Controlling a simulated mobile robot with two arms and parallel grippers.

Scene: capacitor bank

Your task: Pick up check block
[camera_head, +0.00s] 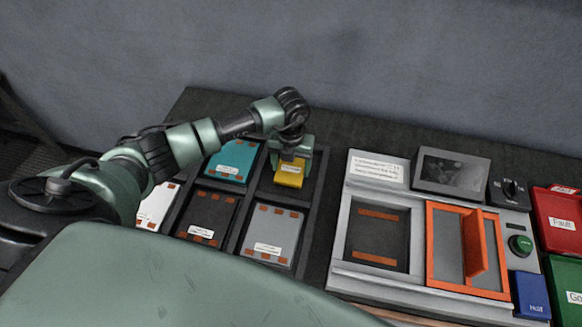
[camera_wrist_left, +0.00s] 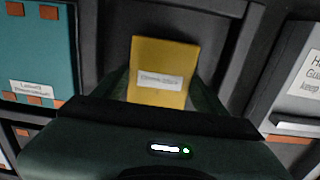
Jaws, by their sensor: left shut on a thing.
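The check block is a yellow block (camera_head: 289,173) with a white label, at the far right compartment of the dark tray (camera_head: 313,202). My left gripper (camera_head: 291,160) reaches down from above and is shut on it. In the left wrist view the yellow block (camera_wrist_left: 160,60) stands between the fingers of my left gripper (camera_wrist_left: 158,95), label facing the camera. I cannot tell whether the block is clear of the tray floor. My right gripper is not in view.
Teal (camera_head: 232,160), black (camera_head: 206,216), grey (camera_head: 271,235) and white (camera_head: 155,206) blocks fill neighbouring compartments. Right of the tray stands a grey test fixture (camera_head: 340,267) with an orange-framed door (camera_head: 470,252), screen (camera_head: 451,172) and green button (camera_head: 520,244). Red (camera_head: 560,220), blue (camera_head: 531,295) and green (camera_head: 565,290) bins lie far right.

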